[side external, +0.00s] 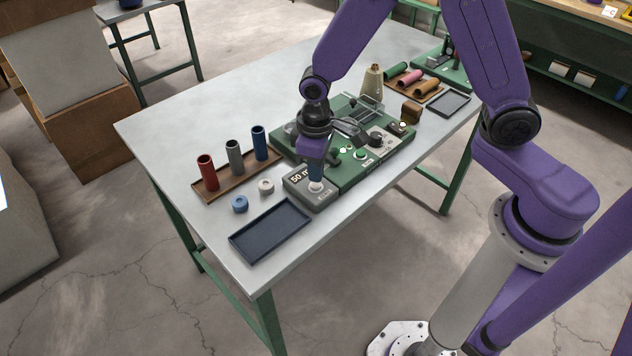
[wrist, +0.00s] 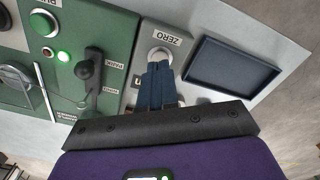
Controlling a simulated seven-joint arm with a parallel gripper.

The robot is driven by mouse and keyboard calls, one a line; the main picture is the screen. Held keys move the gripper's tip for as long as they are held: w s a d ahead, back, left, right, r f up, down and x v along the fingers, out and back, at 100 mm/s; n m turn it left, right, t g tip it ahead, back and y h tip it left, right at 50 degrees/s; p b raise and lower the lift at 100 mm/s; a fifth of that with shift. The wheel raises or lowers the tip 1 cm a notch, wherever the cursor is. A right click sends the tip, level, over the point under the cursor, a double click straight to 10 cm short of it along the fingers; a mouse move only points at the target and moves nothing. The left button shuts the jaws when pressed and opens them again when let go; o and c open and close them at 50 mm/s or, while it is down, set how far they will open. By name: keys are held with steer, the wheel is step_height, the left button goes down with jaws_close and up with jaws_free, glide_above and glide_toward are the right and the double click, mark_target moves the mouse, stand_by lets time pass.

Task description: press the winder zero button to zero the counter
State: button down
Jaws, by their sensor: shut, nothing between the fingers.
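The winder (side external: 350,150) is a green machine with a grey counter box at its near end. The counter (side external: 299,178) reads "50 m", partly hidden by my gripper. The pale round zero button (side external: 316,187) sits on the box's top; in the wrist view the button (wrist: 160,53) lies beside a "ZERO" label (wrist: 165,37). My gripper (side external: 315,178) points down over the button with its dark blue fingers shut and empty. In the wrist view the fingertips (wrist: 160,67) cover part of the button. I cannot tell whether they touch it.
A dark blue tray (side external: 270,230) lies just in front of the box.

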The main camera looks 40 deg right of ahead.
mark_target(319, 185)
steer(key=shift+f, duration=0.9)
stand_by(0.7)
steer(key=shift+r, duration=3.5)
steer(key=shift+s, duration=0.1)
steer(key=s+d+r+n, duration=0.3)
steer(key=s+d+r, duration=0.1)
steer(key=s, duration=0.7)
steer(key=s+d+r+n, duration=0.3)
steer(key=s+d, duration=0.3)
steer(key=s, duration=0.5)
steer(key=shift+s+r+n, duration=0.15)
steer(key=shift+r+n, duration=0.15)
steer(key=shift+r, duration=0.35)
